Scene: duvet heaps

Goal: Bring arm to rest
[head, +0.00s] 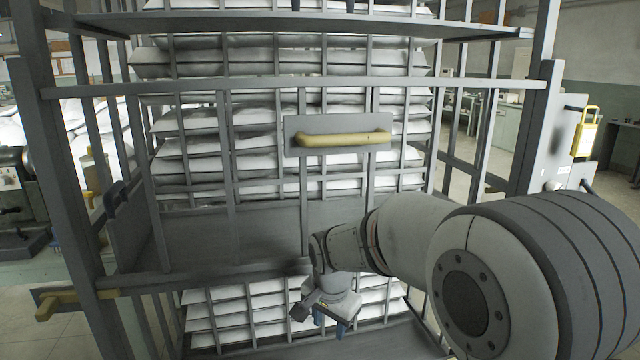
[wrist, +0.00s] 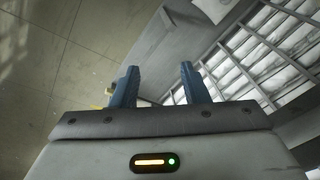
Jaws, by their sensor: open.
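My gripper (wrist: 158,82) shows in the wrist view with two blue fingers spread apart and nothing between them. In the head view my gripper (head: 331,322) hangs low in front of the cage trolley, below its grey middle shelf, with blue fingertips pointing down. My arm reaches in from the right and bends down at the wrist. Stacked white duvets (head: 290,165) fill the upper part of the trolley, and more lie in the lower part behind the gripper.
The grey barred cage trolley (head: 290,86) stands close in front, with a yellow handle (head: 343,138) on its front panel. A yellow latch (head: 58,303) sticks out at lower left. Bare floor shows in the wrist view (wrist: 60,60).

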